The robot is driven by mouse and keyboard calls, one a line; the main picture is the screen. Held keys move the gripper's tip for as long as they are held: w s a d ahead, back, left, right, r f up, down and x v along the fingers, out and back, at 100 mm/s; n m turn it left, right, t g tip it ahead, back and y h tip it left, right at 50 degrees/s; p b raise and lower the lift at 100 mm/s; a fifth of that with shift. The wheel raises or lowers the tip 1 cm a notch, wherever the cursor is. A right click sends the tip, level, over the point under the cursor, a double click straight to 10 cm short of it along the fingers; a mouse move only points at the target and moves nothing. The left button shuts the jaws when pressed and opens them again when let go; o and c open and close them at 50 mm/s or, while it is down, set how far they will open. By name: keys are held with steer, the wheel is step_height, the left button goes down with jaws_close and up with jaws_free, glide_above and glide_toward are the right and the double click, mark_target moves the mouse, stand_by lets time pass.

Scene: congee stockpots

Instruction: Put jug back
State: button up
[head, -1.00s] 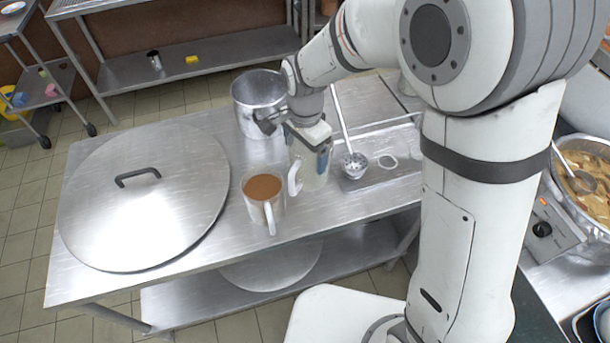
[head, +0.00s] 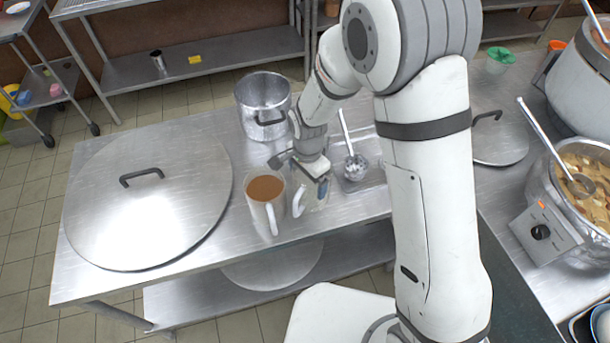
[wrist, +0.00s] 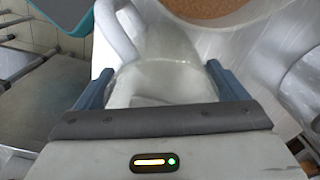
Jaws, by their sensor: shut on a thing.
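A pale, see-through jug (head: 318,192) with a white handle is held in my gripper (head: 312,176), just right of a second jug. In the wrist view my two blue fingers (wrist: 162,85) are on either side of the pale jug's body (wrist: 160,82), with its handle at the upper left. The second jug (head: 266,204) is full of brown liquid and stands on the steel table (head: 200,262), its handle facing the front. Its brown contents also show at the top of the wrist view (wrist: 205,5). I cannot tell whether the held jug touches the table.
A steel pot (head: 263,105) stands behind the jugs. A large round lid (head: 145,215) covers the left of the table. A ladle (head: 355,167) lies to the right of my gripper. A stockpot of food (head: 590,185) is at far right. The table's front edge is close.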

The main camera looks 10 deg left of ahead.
steer(key=o, duration=1.7)
steer(key=shift+f, duration=0.1)
steer(key=shift+o, duration=0.2)
step_height(320, 180, up, 12)
steer(key=b, duration=0.1)
steer(key=d+r+n, duration=0.2)
steer(key=d+r, duration=0.4)
steer(key=d, duration=0.3)
steer(key=s+d+r+n+t, duration=0.1)
steer(key=s+d+r+n, duration=0.1)
steer(key=s+d, duration=0.4)
steer(key=s+d+r+n+t, duration=0.2)
steer(key=s+d, duration=0.4)
steer(key=d, duration=0.6)
steer(key=shift+s+r+n, duration=0.4)
steer(key=shift+r+n, duration=0.3)
steer(key=shift+r, duration=0.2)
